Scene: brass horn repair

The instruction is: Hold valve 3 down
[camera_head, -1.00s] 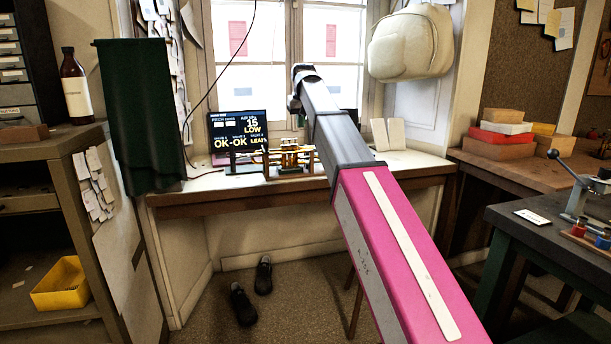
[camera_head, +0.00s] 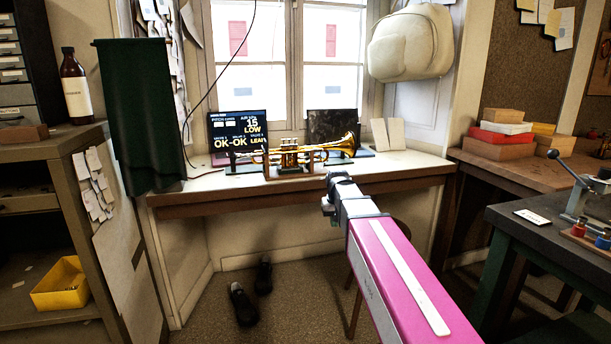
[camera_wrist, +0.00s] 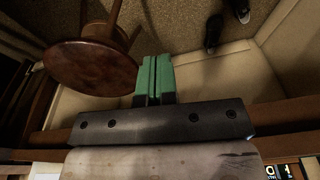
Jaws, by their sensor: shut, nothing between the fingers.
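A brass horn (camera_head: 348,143) lies level across a small stand on the window bench in the head view, bell to the right. Its valve cluster (camera_head: 289,153) stands in the middle; the single valves are too small to tell apart. A dark screen (camera_head: 236,126) behind it reads "15 LOW", "OK-OK" and a partly cut-off "LEA" word. My gripper (camera_wrist: 154,62) shows in the wrist view with its green fingers together and nothing between them. My arm's end is in front of the bench, low and right of the horn, apart from it. The horn is outside the wrist view.
The bench top (camera_head: 215,181) has free room left of the horn. A dark panel (camera_head: 331,125) stands behind the bell. A round wooden stool (camera_wrist: 90,66) and dark shoes (camera_head: 243,303) are on the floor below. A green cloth (camera_head: 139,115) hangs at left.

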